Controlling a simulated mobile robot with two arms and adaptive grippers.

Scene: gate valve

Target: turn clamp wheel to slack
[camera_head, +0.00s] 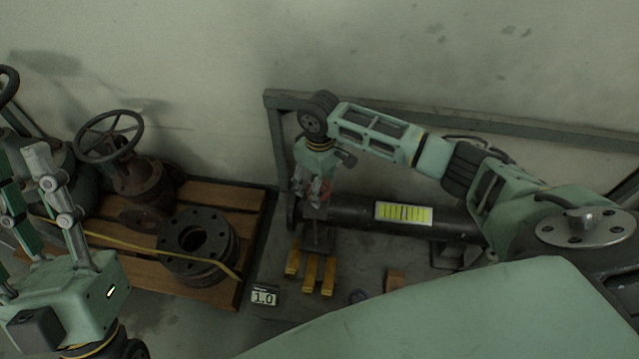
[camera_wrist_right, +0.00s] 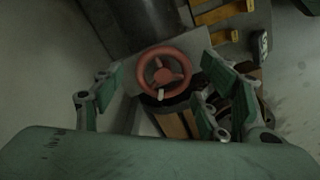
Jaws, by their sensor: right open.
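The clamp wheel is a small red handwheel with spokes (camera_wrist_right: 164,72), seen nearly face-on in the right wrist view. I cannot tell the exact height gap. My left gripper (camera_head: 50,205) is at the left edge of the head view, fingers up and spread, away from the wheel.
A wooden pallet (camera_head: 245,205) at left carries a valve with a dark handwheel (camera_head: 109,137) and stacked flanges (camera_head: 198,245). A dark pipe with a yellow label (camera_head: 403,213) lies behind the clamp. Yellow blocks (camera_head: 311,273) and a "1.0" display (camera_head: 264,297) are on the floor.

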